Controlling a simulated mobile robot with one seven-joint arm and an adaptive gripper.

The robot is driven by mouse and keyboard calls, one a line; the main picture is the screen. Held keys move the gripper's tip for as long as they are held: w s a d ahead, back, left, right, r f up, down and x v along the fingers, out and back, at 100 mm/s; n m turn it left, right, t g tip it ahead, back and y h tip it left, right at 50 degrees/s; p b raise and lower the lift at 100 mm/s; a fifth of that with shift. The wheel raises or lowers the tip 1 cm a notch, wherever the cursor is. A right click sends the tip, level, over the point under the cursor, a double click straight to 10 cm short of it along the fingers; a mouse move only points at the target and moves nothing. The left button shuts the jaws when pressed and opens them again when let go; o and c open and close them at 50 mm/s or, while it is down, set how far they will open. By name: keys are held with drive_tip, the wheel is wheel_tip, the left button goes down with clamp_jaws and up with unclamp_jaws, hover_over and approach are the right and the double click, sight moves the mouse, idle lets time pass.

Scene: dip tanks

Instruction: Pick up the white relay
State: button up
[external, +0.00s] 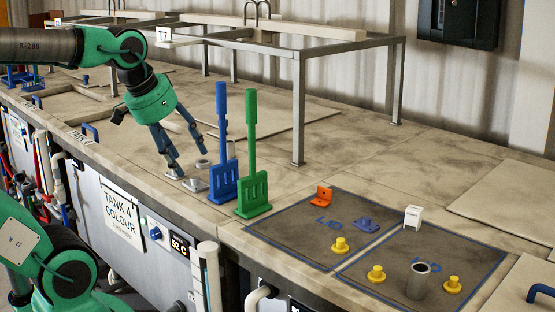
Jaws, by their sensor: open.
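A small white box-shaped block (413,217), which looks like the white relay, stands on the counter at the back edge of the right blue-outlined mat, in the right half of the external view. My gripper (188,157) points down over the counter to the left of the blue and green paddles, well away from the white block. Its two fingers are spread and its tips are close to some small grey metal pieces (195,184). I cannot tell whether the tips touch them. Nothing shows between the fingers.
A blue paddle (222,150) and a green paddle (252,165) stand upright between my gripper and the mats. An orange bracket (320,196), a blue piece (367,224), several yellow knobs (376,273) and a grey cylinder (418,282) surround the white block. A metal frame (298,110) stands behind.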

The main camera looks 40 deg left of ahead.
drive_tip(key=w+d+r+g+p, duration=0.1)
drive_tip(key=w+d+r+p, duration=0.1)
drive_tip(key=w+r, duration=0.35)
drive_tip(key=w+d+r+p, duration=0.2)
drive_tip(key=w+p, duration=0.1)
drive_tip(key=w, duration=0.6)
drive_tip(key=n+g+p, duration=0.2)
drive_tip(key=g+p, duration=0.2)
drive_tip(key=p, duration=0.9)
hover_over(415, 209)
wheel_tip(415, 209, down, 16)
drive_tip(key=shift+f, duration=0.1)
drive_tip(key=shift+f+p, duration=0.45)
drive_tip(key=shift+f, duration=3.75)
drive_tip(key=shift+w+a+f+p, duration=0.1)
drive_tip(key=shift+f+p, duration=0.7)
drive_tip(key=shift+f, duration=1.8)
